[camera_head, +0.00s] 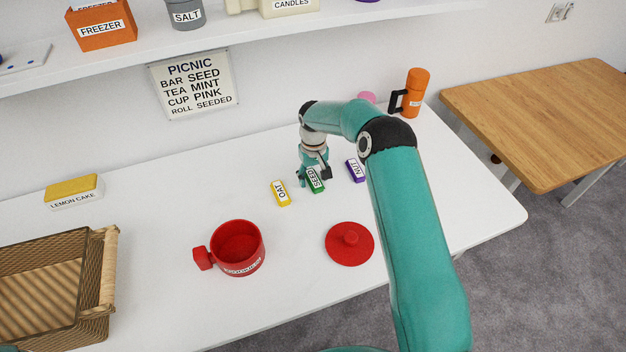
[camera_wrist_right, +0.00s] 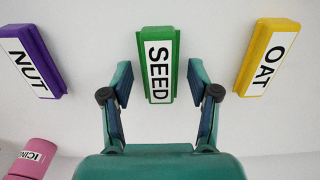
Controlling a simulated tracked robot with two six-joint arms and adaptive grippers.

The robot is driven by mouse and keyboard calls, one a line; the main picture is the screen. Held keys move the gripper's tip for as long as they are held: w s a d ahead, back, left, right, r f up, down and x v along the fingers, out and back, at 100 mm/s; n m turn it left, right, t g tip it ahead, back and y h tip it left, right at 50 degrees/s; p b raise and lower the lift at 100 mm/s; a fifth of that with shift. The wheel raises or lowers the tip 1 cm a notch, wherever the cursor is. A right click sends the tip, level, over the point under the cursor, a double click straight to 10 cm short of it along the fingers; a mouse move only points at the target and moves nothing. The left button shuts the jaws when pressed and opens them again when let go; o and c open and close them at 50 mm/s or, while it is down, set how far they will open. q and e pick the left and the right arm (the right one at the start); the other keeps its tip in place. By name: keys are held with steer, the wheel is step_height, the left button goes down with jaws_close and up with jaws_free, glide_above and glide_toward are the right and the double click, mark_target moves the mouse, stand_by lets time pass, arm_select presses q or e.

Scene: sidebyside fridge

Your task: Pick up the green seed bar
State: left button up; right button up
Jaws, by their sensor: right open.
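The green seed bar (camera_head: 316,181) lies on the white counter, between the yellow oat bar (camera_head: 281,193) and the purple nut bar (camera_head: 355,170). In the right wrist view the seed bar (camera_wrist_right: 158,66) is centred, its near end between the open fingertips. My right gripper (camera_head: 314,178) points down at the seed bar and partly covers it in the head view. In the right wrist view the gripper (camera_wrist_right: 158,85) is open, one finger on each side of the bar, with gaps showing. I cannot tell its exact height above the counter. My left gripper is not in view.
A red mug (camera_head: 238,247) and its red lid (camera_head: 349,244) stand nearer on the counter. A wicker basket (camera_head: 100,270) is at the left, a lemon cake box (camera_head: 74,191) behind it. An orange flask (camera_head: 415,92) stands at the back right. The wall sign (camera_head: 194,84) hangs behind.

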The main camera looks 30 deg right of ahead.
steer(key=c, duration=1.1)
steer(key=shift+r, duration=0.1)
steer(key=shift+c, duration=0.2)
